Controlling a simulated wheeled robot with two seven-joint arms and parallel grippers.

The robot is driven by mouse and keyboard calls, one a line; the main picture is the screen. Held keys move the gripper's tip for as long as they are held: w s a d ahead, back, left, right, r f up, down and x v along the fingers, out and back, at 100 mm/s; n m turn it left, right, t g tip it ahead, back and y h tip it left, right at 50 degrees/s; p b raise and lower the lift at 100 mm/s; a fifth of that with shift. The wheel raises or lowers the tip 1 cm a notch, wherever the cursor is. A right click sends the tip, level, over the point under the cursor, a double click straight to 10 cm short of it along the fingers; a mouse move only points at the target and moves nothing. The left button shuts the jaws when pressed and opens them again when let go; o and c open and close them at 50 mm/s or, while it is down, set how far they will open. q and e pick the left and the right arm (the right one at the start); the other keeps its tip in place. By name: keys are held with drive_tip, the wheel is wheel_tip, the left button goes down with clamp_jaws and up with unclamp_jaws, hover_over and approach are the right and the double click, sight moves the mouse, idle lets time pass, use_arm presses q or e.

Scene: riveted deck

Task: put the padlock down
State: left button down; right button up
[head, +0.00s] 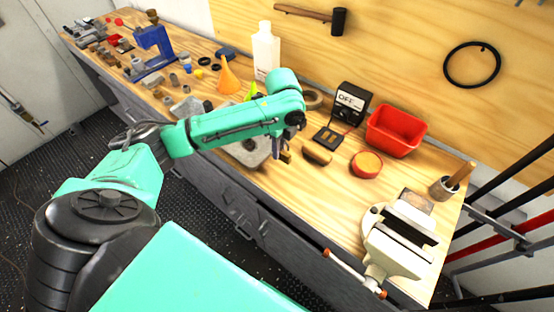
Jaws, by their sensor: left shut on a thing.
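My left arm reaches from the left over the workbench. My left gripper (281,149) points down near the bench's front part and is shut on a small brass-coloured padlock (286,158). The padlock is mostly hidden by the fingers, and I cannot tell whether it touches the bench top. A grey metal tray (248,152) is just left of the gripper, partly covered by my arm. A brush-like wooden block (317,153) lies close on the right. My right gripper is not in view.
The workbench (325,205) has bare wood in front of the brush and round red tin (366,164). A red bin (395,131), a box marked OFF (352,102) and a white vise (402,238) stand to the right. An orange funnel (228,78) and white bottle (266,50) stand behind my arm.

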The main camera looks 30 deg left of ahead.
sight(278, 171)
use_arm(q)
wheel_tip(278, 171, down, 3)
drive_tip(key=shift+f, duration=0.2)
drive_tip(key=f, duration=0.4)
drive_tip(key=shift+s+p, duration=0.2)
drive_tip(key=shift+p, duration=0.15)
drive_tip(key=shift+w+f, duration=0.1)
drive_tip(key=shift+f, duration=0.15)
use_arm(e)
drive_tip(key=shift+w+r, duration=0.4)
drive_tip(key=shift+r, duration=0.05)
use_arm(q)
drive_tip(key=c, duration=0.8)
unclamp_jaws()
drive_tip(key=r, duration=0.4)
drive_tip(key=r+b, duration=0.1)
drive_tip(key=r, duration=0.7)
drive_tip(key=shift+d+r, duration=0.15)
drive_tip(key=shift+d, duration=0.15)
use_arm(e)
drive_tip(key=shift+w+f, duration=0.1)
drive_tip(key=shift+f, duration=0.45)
